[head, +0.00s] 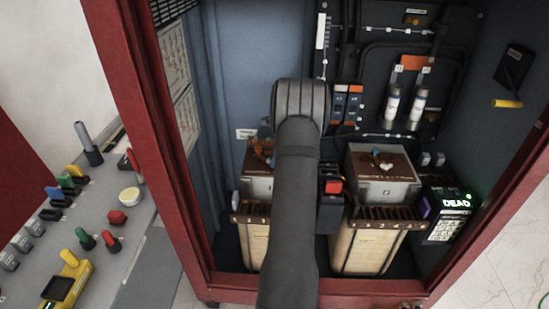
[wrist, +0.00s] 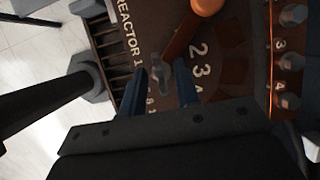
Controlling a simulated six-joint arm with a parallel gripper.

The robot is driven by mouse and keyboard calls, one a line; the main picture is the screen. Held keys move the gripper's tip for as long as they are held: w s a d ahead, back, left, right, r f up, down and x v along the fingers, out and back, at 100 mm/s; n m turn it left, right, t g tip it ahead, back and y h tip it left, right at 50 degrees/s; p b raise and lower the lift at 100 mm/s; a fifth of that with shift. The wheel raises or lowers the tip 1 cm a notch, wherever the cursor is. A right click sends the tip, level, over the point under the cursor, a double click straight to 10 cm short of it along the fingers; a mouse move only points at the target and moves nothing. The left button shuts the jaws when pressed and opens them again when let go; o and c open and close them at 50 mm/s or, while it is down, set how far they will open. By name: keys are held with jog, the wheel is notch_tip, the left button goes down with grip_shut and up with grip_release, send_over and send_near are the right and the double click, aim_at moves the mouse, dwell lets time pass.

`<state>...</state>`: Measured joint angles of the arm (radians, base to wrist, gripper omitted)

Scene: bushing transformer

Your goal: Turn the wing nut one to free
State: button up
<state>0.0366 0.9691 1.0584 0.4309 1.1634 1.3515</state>
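In the wrist view, a small grey metal wing nut (wrist: 160,74) stands on a brown panel (wrist: 222,50) beside the printed words REACTOR 1. My gripper (wrist: 161,68) is open there, with one blue finger to each side of the wing nut. A gap shows between the nut and each finger, though I cannot tell how deep the fingertips reach. In the head view, my arm covers much of the left transformer box (head: 258,186), and my gripper cannot be made out clearly. A similar right transformer box (head: 383,188) has a small pale fitting on its brown top.
A brown lever with an orange knob (wrist: 207,5) lies close to the fingers. Several bolts (wrist: 292,61) line the panel's right side. A red cabinet frame (head: 132,140) surrounds the space. A red-topped block (head: 332,188) stands between the boxes, and a DEAD display (head: 456,203) glows at right.

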grip_shut()
